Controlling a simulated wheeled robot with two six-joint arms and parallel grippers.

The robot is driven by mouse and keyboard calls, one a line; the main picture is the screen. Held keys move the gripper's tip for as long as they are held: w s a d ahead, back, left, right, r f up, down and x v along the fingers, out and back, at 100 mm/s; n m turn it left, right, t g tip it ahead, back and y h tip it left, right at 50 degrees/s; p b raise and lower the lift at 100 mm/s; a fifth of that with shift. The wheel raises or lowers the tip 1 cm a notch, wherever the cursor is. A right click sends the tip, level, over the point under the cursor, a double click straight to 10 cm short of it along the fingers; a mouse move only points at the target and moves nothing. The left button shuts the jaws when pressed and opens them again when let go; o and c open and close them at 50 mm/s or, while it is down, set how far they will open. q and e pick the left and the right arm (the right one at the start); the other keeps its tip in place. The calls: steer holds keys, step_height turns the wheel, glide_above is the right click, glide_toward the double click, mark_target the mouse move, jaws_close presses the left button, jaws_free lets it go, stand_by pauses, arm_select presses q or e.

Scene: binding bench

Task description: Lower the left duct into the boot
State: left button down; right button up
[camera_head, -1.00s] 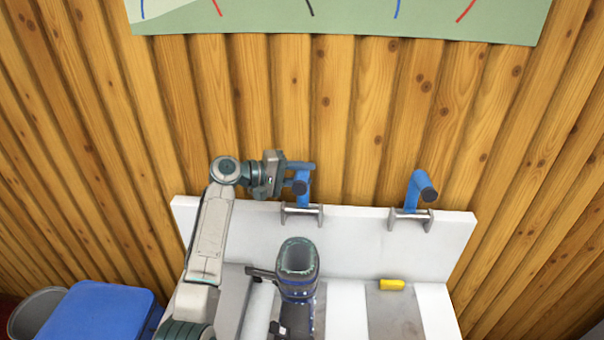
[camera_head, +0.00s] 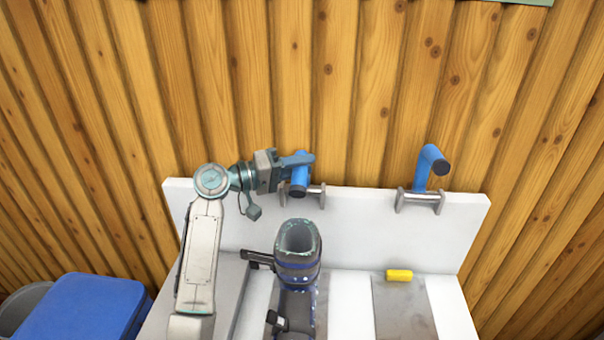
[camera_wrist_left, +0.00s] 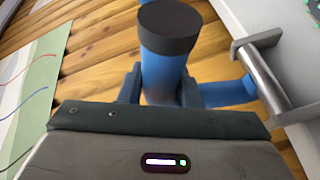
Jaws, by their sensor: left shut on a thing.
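The left duct (camera_head: 300,178) is a blue bent tube with a dark end cap, at the left bracket on the white back panel. My left gripper (camera_head: 298,162) is shut on it from the left. In the left wrist view the duct (camera_wrist_left: 165,72) stands between the two fingers (camera_wrist_left: 163,90), its dark cap toward the camera. Its bend runs right to the bracket's metal bar. The boot (camera_head: 297,262) is dark, open at the top, and stands upright on the bench in front of and below the duct, clear of it. My right gripper is not in view.
A second blue duct (camera_head: 430,167) hangs at the right bracket (camera_head: 420,199). A small yellow block (camera_head: 399,275) lies on a grey strip of the bench. A dark bar (camera_head: 257,258) juts left from the boot. A blue bin (camera_head: 80,305) stands at lower left.

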arm_select(q)
steer(key=shift+s+f+m+b, duration=0.45)
steer(key=shift+f+b, duration=0.1)
steer(key=shift+b, duration=0.3)
steer(key=shift+s+m+h+b, duration=0.3)
steer(key=shift+h+b, duration=0.1)
steer(key=shift+b, duration=0.15)
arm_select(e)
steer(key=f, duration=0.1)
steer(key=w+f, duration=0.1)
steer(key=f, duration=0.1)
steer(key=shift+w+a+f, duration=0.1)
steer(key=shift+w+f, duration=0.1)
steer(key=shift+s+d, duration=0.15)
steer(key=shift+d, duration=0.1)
